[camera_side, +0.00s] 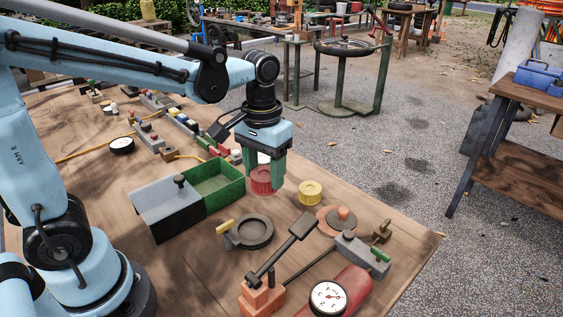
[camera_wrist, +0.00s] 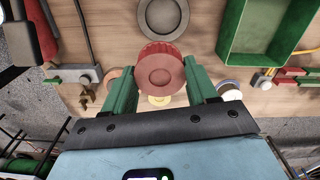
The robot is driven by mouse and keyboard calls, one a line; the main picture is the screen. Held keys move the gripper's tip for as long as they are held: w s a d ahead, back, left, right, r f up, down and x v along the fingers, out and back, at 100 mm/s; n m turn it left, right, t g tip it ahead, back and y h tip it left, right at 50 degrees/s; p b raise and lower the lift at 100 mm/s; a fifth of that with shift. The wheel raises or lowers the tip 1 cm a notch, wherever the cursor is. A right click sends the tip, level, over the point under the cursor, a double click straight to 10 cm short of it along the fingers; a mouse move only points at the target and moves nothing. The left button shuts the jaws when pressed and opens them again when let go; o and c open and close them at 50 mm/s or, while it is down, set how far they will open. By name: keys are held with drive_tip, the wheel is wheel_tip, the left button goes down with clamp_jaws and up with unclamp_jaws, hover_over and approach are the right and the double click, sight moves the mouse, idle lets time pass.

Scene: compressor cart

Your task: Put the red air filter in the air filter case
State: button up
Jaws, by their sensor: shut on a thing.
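The red air filter (camera_side: 262,181) is a short ribbed cylinder between the green fingers of my gripper (camera_side: 265,172). In the wrist view the red filter (camera_wrist: 161,68) shows its round flat end, and my gripper's fingers (camera_wrist: 160,80) are shut on its two sides. I cannot tell whether it is clear of the table. A round grey open housing (camera_side: 249,233) with a yellow latch lies nearer the side camera, apart from the filter; it looks like the air filter case. It also shows at the top of the wrist view (camera_wrist: 163,32).
A yellow cylinder (camera_side: 311,192) stands right of my gripper. A green open box (camera_side: 217,184) with a grey lid lies left. A salmon disc with an orange knob (camera_side: 341,214), a grey block with a lever (camera_side: 362,253) and a pressure gauge (camera_side: 328,297) sit towards the front right.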

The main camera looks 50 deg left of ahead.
sight(253, 231)
drive_tip(key=shift+s+a+f, duration=0.1)
drive_tip(key=shift+s+f, duration=0.5)
drive_tip(key=shift+f, duration=1.15)
drive_tip(key=shift+s+a+f, duration=0.1)
drive_tip(key=shift+s+f, duration=0.45)
drive_tip(key=shift+f, duration=1.25)
drive_tip(key=shift+s+a+f, duration=0.1)
drive_tip(key=shift+s+f, duration=0.5)
drive_tip(key=shift+f, duration=1.15)
drive_tip(key=shift+f, duration=0.1)
drive_tip(key=o, duration=1)
drive_tip(key=shift+o, duration=0.2)
